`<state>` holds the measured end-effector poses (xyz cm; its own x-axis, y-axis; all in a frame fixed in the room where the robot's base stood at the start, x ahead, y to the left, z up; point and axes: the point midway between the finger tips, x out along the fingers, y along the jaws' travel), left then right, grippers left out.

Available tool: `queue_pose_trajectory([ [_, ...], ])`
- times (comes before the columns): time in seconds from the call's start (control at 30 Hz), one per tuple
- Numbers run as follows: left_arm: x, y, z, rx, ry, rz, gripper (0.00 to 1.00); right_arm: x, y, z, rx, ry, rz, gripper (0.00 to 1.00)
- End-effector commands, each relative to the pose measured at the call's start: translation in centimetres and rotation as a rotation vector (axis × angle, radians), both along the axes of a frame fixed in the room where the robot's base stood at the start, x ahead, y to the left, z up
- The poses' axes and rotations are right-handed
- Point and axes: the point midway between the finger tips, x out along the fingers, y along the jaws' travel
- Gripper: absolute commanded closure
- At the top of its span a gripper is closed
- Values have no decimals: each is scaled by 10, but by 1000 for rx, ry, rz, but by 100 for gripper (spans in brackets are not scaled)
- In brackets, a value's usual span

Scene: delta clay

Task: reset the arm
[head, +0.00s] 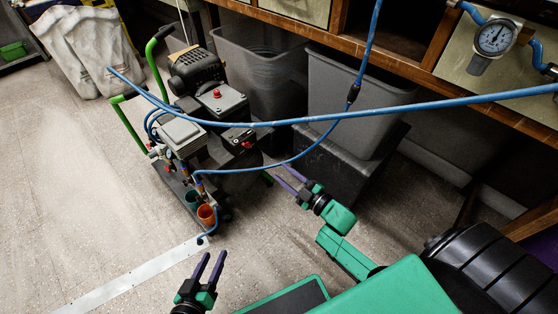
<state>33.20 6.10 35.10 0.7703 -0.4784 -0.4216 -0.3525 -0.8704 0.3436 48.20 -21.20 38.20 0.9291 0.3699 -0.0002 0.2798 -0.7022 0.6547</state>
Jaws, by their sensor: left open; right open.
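My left gripper (210,268) is at the bottom centre of the head view, with its two purple fingers spread and nothing between them. My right gripper (287,178) is further right and higher in the picture, at the end of a green and black arm. Its two purple fingers are apart and empty, pointing up and left toward the cart. Both grippers appear clear of other things. Most of my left arm is out of the picture.
A compressor cart (205,100) with green handles stands upper left of my grippers. A blue hose (420,106) crosses the view. Grey bins (352,105) stand under a wooden bench (300,30) with a pressure gauge (494,38). The floor (80,190) at left is clear.

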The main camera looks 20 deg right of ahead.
Motion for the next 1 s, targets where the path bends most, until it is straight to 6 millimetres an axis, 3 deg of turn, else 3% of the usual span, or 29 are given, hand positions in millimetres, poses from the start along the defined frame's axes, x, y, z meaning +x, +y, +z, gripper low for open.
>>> queue_pose_trajectory([
  [0.27, 0, 0, 0, -1, 0, 0, 50, -8, 10, -5, 49, 47, -7, 57],
  [0.53, 0, 0, 0, -1, 0, 0, 50, -77, 81, -33, 439, 445, -57, 57],
  [0.83, 0, 0, 0, -2, -1, 0, 50, -151, 151, -30, 794, 834, -83, 57],
  [1.0, -7, 13, 0, 75, 66, -3, 50, -157, 138, -31, 725, 894, -138, 57],
])
